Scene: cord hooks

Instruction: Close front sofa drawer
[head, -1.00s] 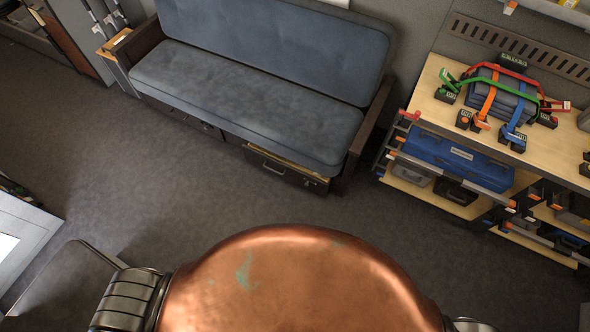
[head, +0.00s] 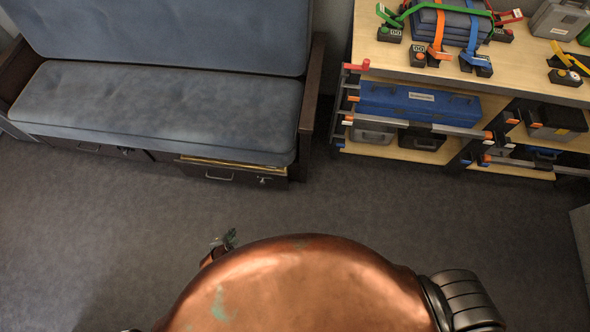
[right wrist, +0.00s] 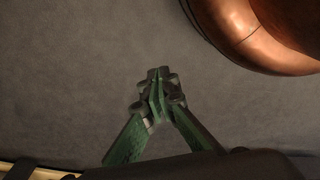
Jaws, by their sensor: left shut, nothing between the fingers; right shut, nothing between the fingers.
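The blue-grey sofa (head: 160,105) stands against the back wall at upper left in the head view. Its front drawer (head: 232,175), dark with a metal handle, is under the right end of the seat. The drawer stands out a little, with a strip of its pale top edge showing. My left gripper (head: 229,239) shows partly at the edge of my copper body, apart from the drawer, over the floor; it is shut and empty. My right gripper (right wrist: 158,75) is shut and empty over bare floor in the right wrist view; the head view does not show it.
A wooden shelf unit (head: 370,60) stands right of the sofa, with strapped cases on top and a blue toolbox (head: 420,103) below. The grey carpet (head: 380,210) between me and the furniture is clear.

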